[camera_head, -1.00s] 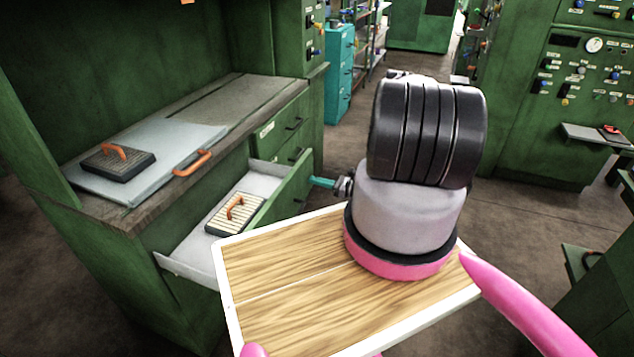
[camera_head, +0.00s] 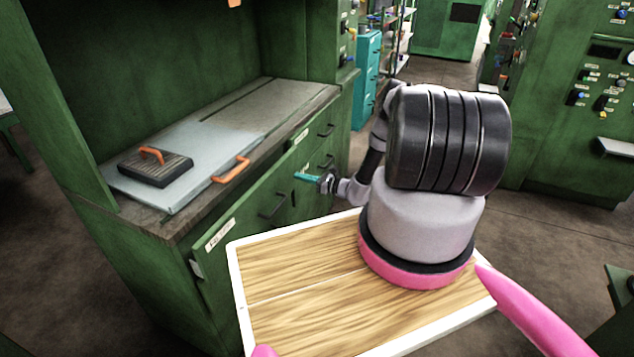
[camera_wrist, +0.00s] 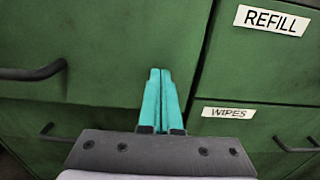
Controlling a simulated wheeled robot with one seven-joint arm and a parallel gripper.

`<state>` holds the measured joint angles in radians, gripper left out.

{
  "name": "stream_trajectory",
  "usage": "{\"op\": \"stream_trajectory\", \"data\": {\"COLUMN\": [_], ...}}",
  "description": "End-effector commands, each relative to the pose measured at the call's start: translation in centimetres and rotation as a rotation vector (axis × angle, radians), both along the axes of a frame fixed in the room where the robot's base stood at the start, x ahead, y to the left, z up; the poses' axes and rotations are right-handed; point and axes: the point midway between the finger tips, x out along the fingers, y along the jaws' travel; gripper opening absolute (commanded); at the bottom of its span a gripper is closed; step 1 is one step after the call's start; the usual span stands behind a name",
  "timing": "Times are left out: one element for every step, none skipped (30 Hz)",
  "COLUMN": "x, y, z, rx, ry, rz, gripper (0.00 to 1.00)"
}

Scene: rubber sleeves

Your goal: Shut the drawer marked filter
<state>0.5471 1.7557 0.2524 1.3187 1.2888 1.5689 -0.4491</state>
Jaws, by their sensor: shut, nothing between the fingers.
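The wide drawer (camera_head: 240,255) that stood open is pushed in. Its label (camera_head: 220,235) is too small to read, so I cannot confirm the word filter. Its dark handle (camera_head: 272,207) faces out. A pale grey piece shows at its left edge, and I cannot tell whether it is fully flush. My gripper (camera_head: 298,175) is shut and empty in front of the cabinet, near this drawer's right end. In the wrist view its teal fingers (camera_wrist: 161,75) point at a green front, left of the REFILL and WIPES labels. Whether they touch it is unclear.
Drawers marked REFILL (camera_wrist: 271,19) and WIPES (camera_wrist: 228,112) are beside the fingers. A grey sheet (camera_head: 205,150) with orange handle and a dark block (camera_head: 155,168) lie on the worktop (camera_head: 270,100).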

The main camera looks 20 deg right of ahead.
Motion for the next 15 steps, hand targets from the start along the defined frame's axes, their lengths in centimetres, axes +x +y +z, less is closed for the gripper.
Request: {"op": "stream_trajectory", "data": {"x": [0.7,1.0,1.5,1.8,2.1,2.5,2.7,2.9,3.1,3.3,3.4,3.6,3.7,3.7,3.8], "y": [0.8,1.1,1.6,1.9,2.2,2.5,2.7,2.9,3.2,3.3,3.4,3.6,3.6,3.7,3.8], "z": [0.0,0.0,0.0,0.0,0.0,0.0,0.0,0.0,0.0,0.0,0.0,0.0,0.0,0.0,0.0], "rx": [0.000,0.000,-0.001,-0.001,-0.001,0.000,0.000,0.000,-0.001,-0.001,-0.001,-0.001,-0.001,-0.001,-0.001], "ry": [0.000,0.000,-0.001,-0.001,-0.001,0.000,0.000,0.000,0.001,0.000,0.000,0.000,-0.001,-0.001,-0.001], "rz": [0.001,0.001,0.001,0.002,0.001,0.000,0.000,0.000,0.001,0.001,0.001,0.000,0.000,0.000,-0.001], "gripper": [0.00,0.00,0.00,0.00,0.00,0.00,0.00,0.00,0.00,0.00,0.00,0.00,0.00,0.00,0.00]}}
